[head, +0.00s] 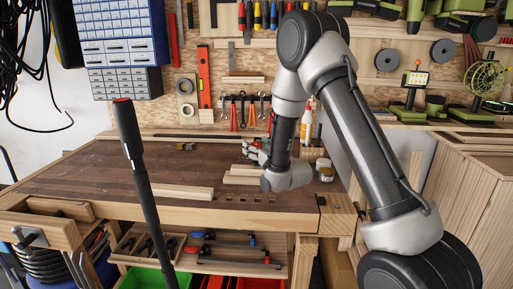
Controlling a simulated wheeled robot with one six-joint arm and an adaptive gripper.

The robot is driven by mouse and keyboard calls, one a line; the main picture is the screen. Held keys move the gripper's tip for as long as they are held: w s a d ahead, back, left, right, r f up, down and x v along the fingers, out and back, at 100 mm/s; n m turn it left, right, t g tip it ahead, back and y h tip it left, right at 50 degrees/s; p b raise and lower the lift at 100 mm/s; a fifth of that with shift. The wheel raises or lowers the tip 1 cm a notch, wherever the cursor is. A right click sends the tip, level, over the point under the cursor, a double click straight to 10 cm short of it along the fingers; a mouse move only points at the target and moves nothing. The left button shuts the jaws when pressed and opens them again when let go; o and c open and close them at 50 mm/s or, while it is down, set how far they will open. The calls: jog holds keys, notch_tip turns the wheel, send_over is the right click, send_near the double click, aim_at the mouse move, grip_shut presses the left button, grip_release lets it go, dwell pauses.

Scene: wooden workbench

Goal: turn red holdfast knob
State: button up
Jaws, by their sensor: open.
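My gripper (256,151) is over the back right part of the wooden workbench (110,168), beside some pale wood pieces. It is small in view and partly hidden by my own arm; its fingers are apart and I see nothing between them. A small reddish part (270,122) shows just above and right of the gripper, near the bench's back edge. It is too small to tell whether it is the red holdfast knob, and I cannot tell whether the gripper touches it.
Pale wood pieces (243,175) lie near the gripper, and a plank (183,192) lies at the front edge. A dark red-tipped bar (134,150) crosses the left foreground. The bench's left middle is mostly clear.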

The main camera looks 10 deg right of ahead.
jog(key=c, duration=1)
jog(key=shift+c, duration=0.2)
jog(key=shift+m+h, duration=0.5)
jog(key=shift+h, duration=0.3)
jog(key=m+h, duration=0.2)
jog(key=h, duration=0.1)
jog(key=m+h, duration=0.1)
jog(key=h, duration=0.2)
jog(key=shift+a+m, duration=0.15)
jog(key=shift+m, duration=0.25)
jog(key=m+g+h, duration=0.1)
jog(key=m+h, duration=0.1)
jog(key=h, duration=0.2)
jog(key=m+g+h, duration=0.1)
jog(key=m+h, duration=0.2)
jog(key=h, duration=0.1)
jog(key=shift+m+g, duration=0.3)
jog(key=shift+g, duration=0.1)
jog(key=m+g+h, duration=0.5)
jog(key=g, duration=0.1)
jog(key=m+g+h, duration=0.1)
jog(key=m+g, duration=0.1)
jog(key=g, duration=0.1)
jog(key=m+g+h, duration=0.1)
jog(key=m+g, duration=0.2)
jog(key=g, duration=0.1)
jog(key=shift+d+g, duration=0.2)
jog(key=shift+g, duration=0.3)
